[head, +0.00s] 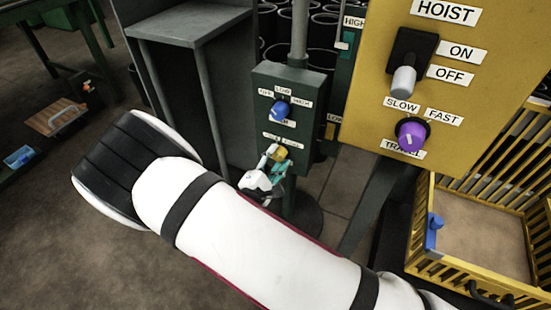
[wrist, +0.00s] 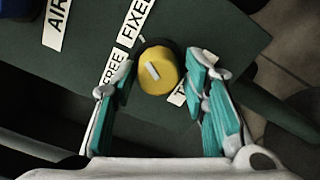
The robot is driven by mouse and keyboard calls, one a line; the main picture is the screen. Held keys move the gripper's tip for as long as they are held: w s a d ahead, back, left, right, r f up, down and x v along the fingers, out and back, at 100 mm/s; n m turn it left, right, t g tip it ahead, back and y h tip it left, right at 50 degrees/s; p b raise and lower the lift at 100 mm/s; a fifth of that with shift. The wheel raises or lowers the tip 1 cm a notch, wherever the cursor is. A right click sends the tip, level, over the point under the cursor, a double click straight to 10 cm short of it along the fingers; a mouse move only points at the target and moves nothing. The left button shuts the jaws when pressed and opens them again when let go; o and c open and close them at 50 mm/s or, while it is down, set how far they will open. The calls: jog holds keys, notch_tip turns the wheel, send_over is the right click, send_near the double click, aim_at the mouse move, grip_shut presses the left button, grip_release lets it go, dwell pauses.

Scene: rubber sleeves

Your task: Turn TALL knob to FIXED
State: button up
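The yellow knob (wrist: 162,79) has a white bar on its face and sits on a dark green panel. The label FIXED (wrist: 135,22) is above it in the wrist view, and FREE (wrist: 113,67) is to its left. A partly hidden label starting with T (wrist: 177,97) is at its lower right. My gripper (wrist: 160,80) is open, with one teal finger on each side of the knob and a small gap visible to each. The bar slants up-left; which label it marks I cannot tell. In the head view the yellow knob (head: 282,153) is partly hidden by my gripper (head: 272,166).
A blue knob (head: 280,110) sits above on the same green box (head: 262,84). A yellow HOIST panel (head: 360,80) with a switch (head: 405,78) and a purple knob (head: 411,136) stands to the right. A yellow crate (head: 480,265) is below it. A grey stand (head: 190,22) is at left.

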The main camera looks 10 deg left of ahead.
jog(key=shift+o, duration=0.3)
jog(key=v, duration=1.2)
